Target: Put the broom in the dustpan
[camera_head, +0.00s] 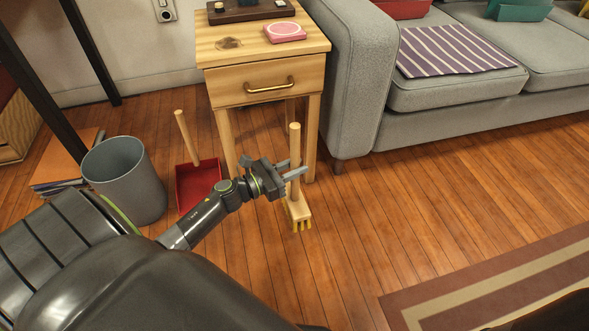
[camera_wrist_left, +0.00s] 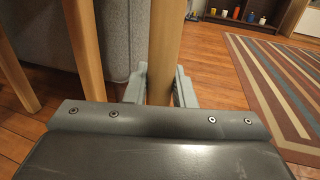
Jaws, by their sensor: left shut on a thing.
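The broom (camera_head: 297,207) has a pale wooden handle and head with yellow bristles. It stands nearly upright in front of the side table, bristles down at or just above the floor; I cannot tell which. My left gripper (camera_head: 292,173) is shut on the broom's handle. In the left wrist view the handle (camera_wrist_left: 164,50) rises between the two fingers (camera_wrist_left: 160,88). The red dustpan (camera_head: 192,188) with an upright wooden handle sits on the floor to the left of the gripper, between the bin and the side table. Part of it is behind my arm. My right gripper is not in view.
A grey bin (camera_head: 125,182) stands left of the dustpan. The wooden side table (camera_head: 262,82) is close behind the broom, and a grey sofa (camera_head: 350,90) is to the right. Open wooden floor (camera_head: 430,190) lies right of the broom, with a striped rug (camera_head: 480,285) at the lower right.

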